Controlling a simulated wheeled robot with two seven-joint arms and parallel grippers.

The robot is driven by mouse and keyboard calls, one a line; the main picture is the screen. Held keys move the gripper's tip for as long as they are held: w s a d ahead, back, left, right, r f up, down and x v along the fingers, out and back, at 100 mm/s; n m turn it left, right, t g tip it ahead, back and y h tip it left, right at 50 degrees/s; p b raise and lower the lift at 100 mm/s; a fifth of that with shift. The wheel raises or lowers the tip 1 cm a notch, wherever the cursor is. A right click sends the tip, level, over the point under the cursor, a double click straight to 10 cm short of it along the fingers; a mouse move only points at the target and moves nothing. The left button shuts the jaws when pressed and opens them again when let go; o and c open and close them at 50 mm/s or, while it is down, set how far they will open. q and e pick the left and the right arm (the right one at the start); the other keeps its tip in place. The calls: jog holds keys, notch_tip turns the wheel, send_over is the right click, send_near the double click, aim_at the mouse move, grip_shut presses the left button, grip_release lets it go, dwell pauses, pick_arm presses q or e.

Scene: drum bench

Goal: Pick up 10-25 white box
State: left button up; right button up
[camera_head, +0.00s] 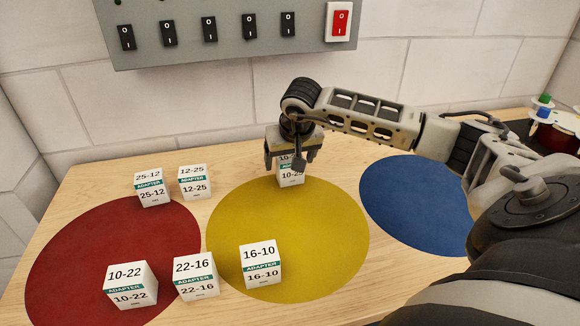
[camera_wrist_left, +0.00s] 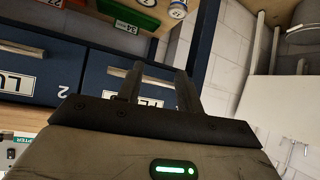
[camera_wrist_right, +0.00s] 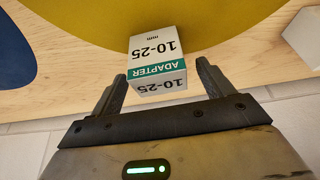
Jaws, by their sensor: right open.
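The 10-25 white box (camera_head: 291,178) stands upright at the back edge of the yellow circle, with a green ADAPTER band. Its upper part is partly hidden by my right gripper (camera_head: 289,163), which is directly above it. In the right wrist view the box (camera_wrist_right: 158,62) shows its 10-25 label between the spread fingers of the right gripper (camera_wrist_right: 161,88), with gaps visible on both sides. The right gripper is open and holds nothing. My left gripper (camera_wrist_left: 158,88) shows only in its wrist view, fingers apart and empty, away from the box.
Other white boxes stand near: 25-12 (camera_head: 152,189), 12-25 (camera_head: 195,183), 10-22 (camera_head: 131,285), 22-16 (camera_head: 196,277) and 16-10 (camera_head: 261,265). A red circle (camera_head: 75,250) lies left, a blue circle (camera_head: 415,200) right. A switch panel (camera_head: 230,35) hangs above the bench.

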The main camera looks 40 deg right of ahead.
jog(key=shift+x, duration=1.35)
jog(key=c, duration=1.1)
jog(key=shift+r, duration=0.15)
